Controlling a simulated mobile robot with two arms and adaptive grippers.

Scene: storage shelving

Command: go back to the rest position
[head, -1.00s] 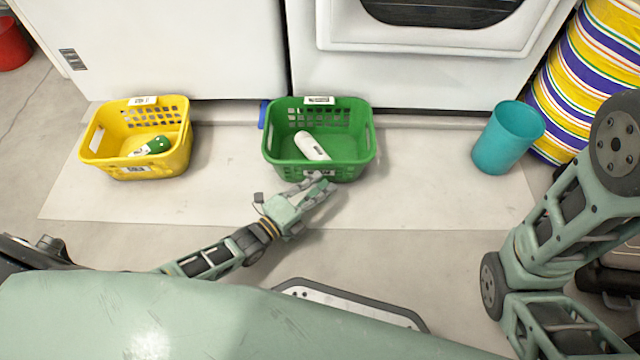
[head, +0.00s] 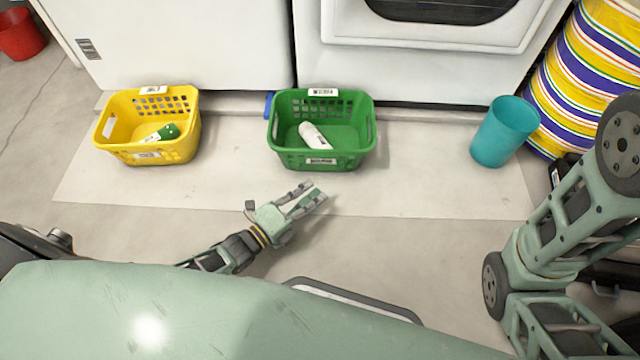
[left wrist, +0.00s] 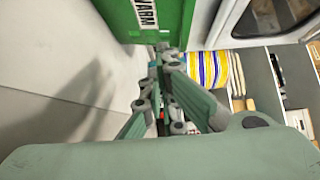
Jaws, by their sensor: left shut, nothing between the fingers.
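My left gripper (head: 306,196) is in front of the green basket (head: 320,160) in the head view, apart from it, with its fingers together and empty. In the left wrist view my left gripper (left wrist: 165,62) shows its fingers close together, with the green basket (left wrist: 165,18) and its label beyond them. A white bottle (head: 314,136) lies tilted in the green basket. My right arm comes in at the right edge of the head view, but its gripper is not in view.
A yellow basket (head: 150,152) with a green and white bottle (head: 163,133) stands at left. A teal bin (head: 503,132) stands right, beside a striped yellow container (head: 590,70). White appliances stand behind the baskets. A red bucket (head: 20,34) is far left. The floor around the gripper is clear.

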